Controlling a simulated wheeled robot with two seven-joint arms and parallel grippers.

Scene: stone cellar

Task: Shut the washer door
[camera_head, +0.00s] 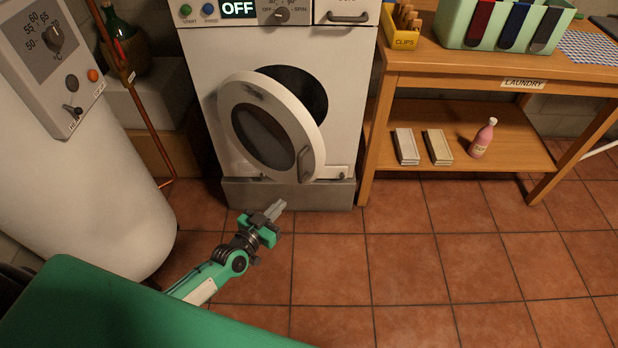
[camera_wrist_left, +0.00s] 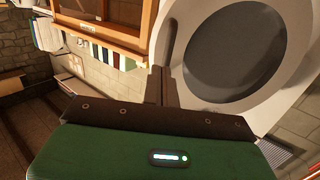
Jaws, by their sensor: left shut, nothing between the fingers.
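The white washer (camera_head: 205,95) stands against the back wall on a grey plinth, with its panel reading OFF. Its round door (camera_head: 308,125), a white ring with a dark window, hangs partly open. Part of the dark drum opening (camera_head: 305,90) shows behind it. A handle (camera_head: 304,165) sits at the door's lower right. My left gripper (camera_head: 279,207) is shut and empty, in front of and below the door. In the left wrist view the shut fingers (camera_wrist_left: 161,85) appear beside the door (camera_wrist_left: 190,20), seemingly not gripping it. My right gripper is in neither view.
A white boiler tank (camera_head: 80,180) stands at the left, near my left arm. A wooden laundry table (camera_head: 450,75) with a lower shelf is right of the washer, holding a pink bottle (camera_head: 483,138) and boxes. The tiled floor in front is clear.

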